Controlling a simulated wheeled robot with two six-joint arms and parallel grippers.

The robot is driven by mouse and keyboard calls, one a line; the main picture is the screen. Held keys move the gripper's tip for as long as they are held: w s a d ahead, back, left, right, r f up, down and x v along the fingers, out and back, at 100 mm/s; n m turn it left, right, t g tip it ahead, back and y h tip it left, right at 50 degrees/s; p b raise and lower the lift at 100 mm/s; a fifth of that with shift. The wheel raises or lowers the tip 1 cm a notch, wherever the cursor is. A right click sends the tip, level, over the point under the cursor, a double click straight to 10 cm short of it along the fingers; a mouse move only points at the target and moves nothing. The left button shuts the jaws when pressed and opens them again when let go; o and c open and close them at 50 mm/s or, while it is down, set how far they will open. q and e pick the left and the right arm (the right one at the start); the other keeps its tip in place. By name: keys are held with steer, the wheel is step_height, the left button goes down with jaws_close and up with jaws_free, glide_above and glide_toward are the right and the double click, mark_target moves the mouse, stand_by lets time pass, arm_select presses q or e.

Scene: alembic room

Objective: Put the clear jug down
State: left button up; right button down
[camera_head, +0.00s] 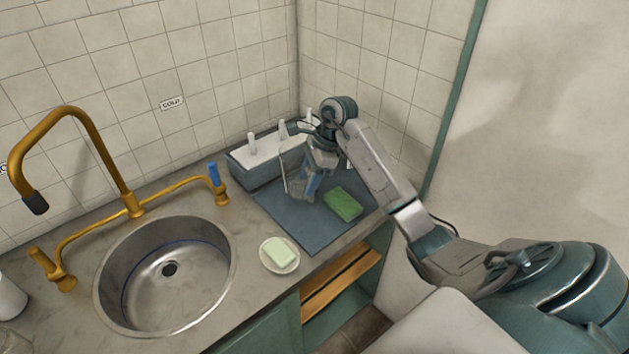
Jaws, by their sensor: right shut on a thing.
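My right gripper (319,153) reaches over the blue-grey mat (287,219) at the back right of the counter, and it is shut on the clear jug (301,187). The jug is see-through and partly hidden by the gripper. It is at the mat, close in front of the rack; I cannot tell whether its base touches the mat. My left gripper is not in view.
A green sponge (343,204) lies on the mat, right of the jug. A grey rack with white pegs (258,165) stands behind. A soap dish (291,266) holds pale soap (279,252). A round sink (150,306) and brass tap (100,150) are left. Walls close the corner.

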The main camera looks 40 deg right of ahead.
steer(key=d+f+p, duration=0.1)
steer(key=f, duration=0.1)
steer(key=w+d+f+p, duration=0.1)
steer(key=p, duration=0.1)
steer(key=shift+w+d+f, duration=0.1)
steer(key=shift+d+f, duration=0.25)
steer(key=shift+f, duration=0.05)
steer(key=c, duration=1)
jaws_free()
steer(key=shift+f, duration=0.1)
steer(key=o, duration=0.4)
arm_select(q)
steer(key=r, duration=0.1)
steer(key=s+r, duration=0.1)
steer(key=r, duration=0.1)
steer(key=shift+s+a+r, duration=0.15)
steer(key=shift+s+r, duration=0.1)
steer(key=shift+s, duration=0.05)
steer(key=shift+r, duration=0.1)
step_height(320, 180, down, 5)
steer(key=b, duration=0.4)
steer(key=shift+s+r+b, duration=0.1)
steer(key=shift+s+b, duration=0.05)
steer(key=shift+b, duration=0.2)
arm_select(e)
steer(key=v, duration=1.2)
steer(key=shift+a+r, duration=0.15)
steer(key=shift+r, duration=0.05)
